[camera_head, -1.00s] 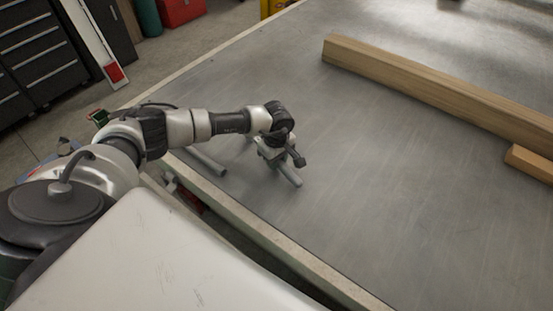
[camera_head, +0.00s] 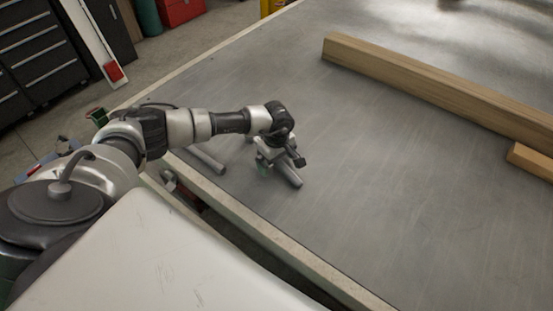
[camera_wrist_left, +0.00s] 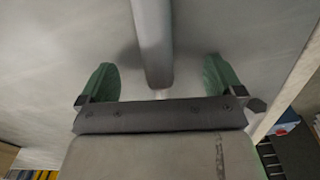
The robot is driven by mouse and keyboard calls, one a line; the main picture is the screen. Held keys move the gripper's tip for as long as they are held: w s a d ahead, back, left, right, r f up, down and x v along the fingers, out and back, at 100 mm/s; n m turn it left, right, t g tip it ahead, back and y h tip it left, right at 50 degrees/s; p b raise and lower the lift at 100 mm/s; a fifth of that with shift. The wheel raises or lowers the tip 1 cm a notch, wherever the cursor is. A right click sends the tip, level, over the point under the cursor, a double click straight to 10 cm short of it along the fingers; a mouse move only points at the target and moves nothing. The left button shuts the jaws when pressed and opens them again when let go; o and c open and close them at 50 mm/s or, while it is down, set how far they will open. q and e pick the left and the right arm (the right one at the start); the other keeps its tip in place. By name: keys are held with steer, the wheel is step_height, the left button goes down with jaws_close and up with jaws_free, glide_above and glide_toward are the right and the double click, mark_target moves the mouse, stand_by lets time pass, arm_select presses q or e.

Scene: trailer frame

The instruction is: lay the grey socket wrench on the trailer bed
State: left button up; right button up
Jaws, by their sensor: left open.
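The grey socket wrench (camera_head: 291,176) lies on the trailer bed (camera_head: 380,190) near its left edge. It also shows in the left wrist view as a smooth grey bar (camera_wrist_left: 153,40) with a rounded end, lying between the fingers. My left gripper (camera_head: 274,170) is low over the wrench. In the wrist view its green fingertips (camera_wrist_left: 161,80) stand wide apart, one on each side of the bar, with a gap on both sides. The gripper and arm hide part of the wrench. My right gripper is not in view.
Another grey rod (camera_head: 207,160) lies near the bed edge, under my left arm; I cannot tell whether it joins the wrench. A long wooden beam (camera_head: 430,84) and a shorter wooden piece (camera_head: 530,162) lie farther right. The bed between is clear.

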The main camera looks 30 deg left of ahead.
arm_select(q)
steer(key=shift+o, duration=0.4)
step_height(320, 180, up, 11)
stand_by(0.8)
steer(key=shift+s+f, duration=0.1)
steer(key=shift+f, duration=0.05)
